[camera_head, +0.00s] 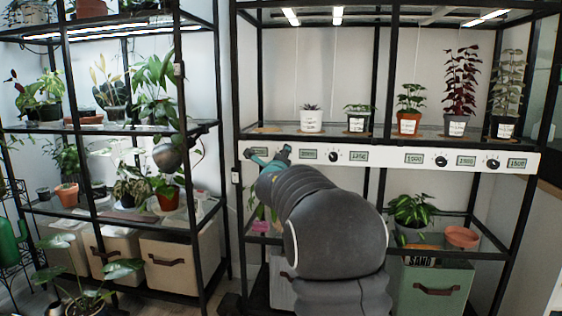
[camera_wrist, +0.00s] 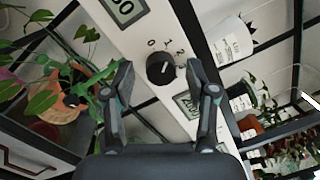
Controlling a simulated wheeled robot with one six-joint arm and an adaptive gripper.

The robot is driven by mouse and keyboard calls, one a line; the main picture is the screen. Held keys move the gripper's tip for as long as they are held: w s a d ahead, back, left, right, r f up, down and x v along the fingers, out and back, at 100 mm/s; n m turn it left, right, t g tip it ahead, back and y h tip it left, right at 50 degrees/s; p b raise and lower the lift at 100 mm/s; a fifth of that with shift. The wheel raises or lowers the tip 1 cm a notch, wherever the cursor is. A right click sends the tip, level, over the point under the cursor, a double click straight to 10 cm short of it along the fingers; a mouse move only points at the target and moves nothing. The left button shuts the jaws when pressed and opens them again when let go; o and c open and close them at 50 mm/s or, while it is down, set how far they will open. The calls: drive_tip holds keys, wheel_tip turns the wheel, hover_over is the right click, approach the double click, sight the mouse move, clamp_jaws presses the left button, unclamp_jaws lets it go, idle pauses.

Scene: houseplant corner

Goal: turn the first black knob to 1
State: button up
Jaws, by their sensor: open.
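A white control panel (camera_head: 400,158) runs along the shelf front, with black knobs and small displays. In the wrist view a black knob (camera_wrist: 160,68) has a white pointer line and printed marks 0, 1 and 2. The line slants toward the upper right; I cannot tell exactly which mark it points at. My gripper (camera_wrist: 163,80) is open, its fingertips on either side of this knob in the picture. No contact shows. In the head view my gripper (camera_head: 270,157) is at the panel's left part, where my arm hides this knob. Other black knobs (camera_head: 333,156) stand farther right.
A display (camera_wrist: 124,10) and another display (camera_wrist: 188,104) flank the knob. Potted plants, including a white pot (camera_head: 311,121), stand on the shelf above. A leafy plant in a terracotta pot (camera_wrist: 60,108) is below the panel. Black shelf posts (camera_head: 238,90) stand nearby.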

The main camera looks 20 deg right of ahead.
drive_tip(key=r+v, duration=0.1)
drive_tip(key=v, duration=1.1)
drive_tip(key=shift+f, duration=0.45)
